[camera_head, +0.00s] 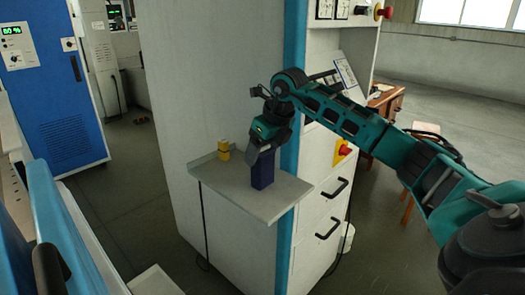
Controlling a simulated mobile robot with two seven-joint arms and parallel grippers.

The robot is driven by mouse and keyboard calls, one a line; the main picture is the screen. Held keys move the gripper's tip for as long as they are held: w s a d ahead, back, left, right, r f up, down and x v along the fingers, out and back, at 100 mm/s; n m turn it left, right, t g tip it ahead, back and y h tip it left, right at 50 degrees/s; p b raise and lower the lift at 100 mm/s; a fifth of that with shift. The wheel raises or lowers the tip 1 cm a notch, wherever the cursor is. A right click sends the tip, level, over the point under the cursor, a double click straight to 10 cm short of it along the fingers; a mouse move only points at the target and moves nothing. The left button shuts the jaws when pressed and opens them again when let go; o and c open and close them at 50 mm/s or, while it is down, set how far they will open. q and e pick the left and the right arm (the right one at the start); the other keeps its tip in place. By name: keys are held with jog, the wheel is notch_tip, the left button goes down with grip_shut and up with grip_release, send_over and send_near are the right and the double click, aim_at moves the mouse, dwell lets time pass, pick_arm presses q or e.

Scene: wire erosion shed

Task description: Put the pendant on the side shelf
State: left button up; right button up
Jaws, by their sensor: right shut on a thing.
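The side shelf (282,206) is a light grey plate fixed to the side of the tall grey cabinet, near the middle of the view. A dark blue upright block, which looks like the pendant (264,172), is at the shelf's middle. Its lower end appears to be at the shelf surface; I cannot tell whether it rests there. My right gripper (256,150) is shut on its upper part, reaching from the right and above. My left gripper is not in view.
A small yellow object (223,149) stands on the shelf's back left, apart from the block. The grey cabinet (215,75) rises behind the shelf, with drawers (323,190) at its right. A blue machine (50,90) stands at the left. The shelf's front is clear.

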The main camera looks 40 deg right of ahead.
jog(key=o, duration=1.6)
